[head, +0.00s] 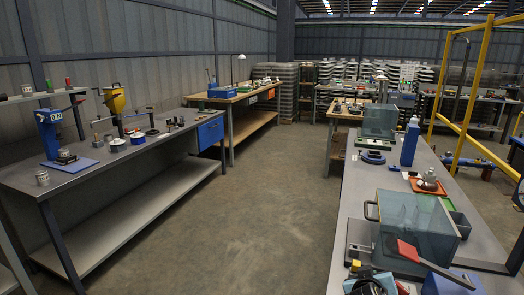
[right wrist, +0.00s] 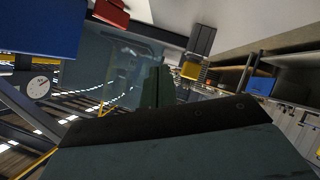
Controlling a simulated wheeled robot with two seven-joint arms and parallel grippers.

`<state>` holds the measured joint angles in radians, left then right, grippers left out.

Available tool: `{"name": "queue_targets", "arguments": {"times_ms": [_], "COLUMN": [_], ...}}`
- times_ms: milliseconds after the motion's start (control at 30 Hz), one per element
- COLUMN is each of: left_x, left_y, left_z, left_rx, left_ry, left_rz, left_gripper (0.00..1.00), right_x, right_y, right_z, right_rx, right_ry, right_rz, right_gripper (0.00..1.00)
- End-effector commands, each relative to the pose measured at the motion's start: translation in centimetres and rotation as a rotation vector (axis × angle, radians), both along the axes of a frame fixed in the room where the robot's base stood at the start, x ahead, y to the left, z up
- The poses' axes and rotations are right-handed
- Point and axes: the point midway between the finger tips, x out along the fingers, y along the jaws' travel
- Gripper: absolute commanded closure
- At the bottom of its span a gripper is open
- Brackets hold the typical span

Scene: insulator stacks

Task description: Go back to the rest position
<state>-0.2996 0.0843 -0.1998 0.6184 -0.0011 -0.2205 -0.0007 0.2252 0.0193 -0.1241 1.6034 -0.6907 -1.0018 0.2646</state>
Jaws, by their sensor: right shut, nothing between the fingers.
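My right gripper (right wrist: 157,88) shows in the right wrist view. Its two dark fingers stand close together beyond the dark wrist housing, shut with nothing held between them. Neither gripper can be made out in the head view, and my left gripper is in no view. In the head view a small light-coloured stacked part (head: 430,177) stands on an orange tray (head: 418,186) on the right bench.
The left bench (head: 95,178) holds a blue press (head: 48,135) and small parts. The floor (head: 245,205) between the benches is clear.

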Motion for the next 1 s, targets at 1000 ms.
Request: {"name": "queue_targets", "arguments": {"times_ms": [1000], "left_x": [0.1], "left_y": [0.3], "left_z": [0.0], "left_rx": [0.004], "left_ry": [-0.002], "left_rz": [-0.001], "left_gripper": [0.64], "right_x": [-33.8], "right_y": [7.6], "right_z": [-6.8], "right_rx": [0.48], "right_ry": [0.672], "right_rz": [0.237], "right_gripper": [1.0]}}
